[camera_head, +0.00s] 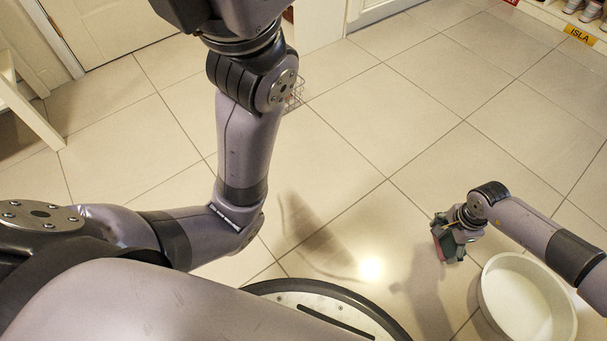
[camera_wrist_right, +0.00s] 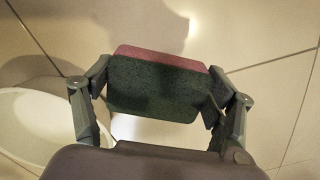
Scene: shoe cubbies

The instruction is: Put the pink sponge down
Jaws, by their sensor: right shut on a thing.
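The pink sponge (camera_wrist_right: 160,87) is held between the two fingers of my right gripper (camera_wrist_right: 158,92) in the right wrist view. It shows a dark green face and a pink layer along its far edge. In the head view my right gripper (camera_head: 449,243) is at the right, with a bit of the sponge's pink (camera_head: 437,246) showing at its left side. It is held above the tiled floor, just left of a white round basin. My left arm reaches up in the head view, but its gripper is outside the frame.
The white round basin (camera_head: 487,292) stands on the floor at the lower right; it also shows in the right wrist view (camera_wrist_right: 22,128). A wire basket (camera_head: 294,95) is partly hidden behind my left arm. Shoe cubbies (camera_head: 598,38) line the top right. The middle floor is clear.

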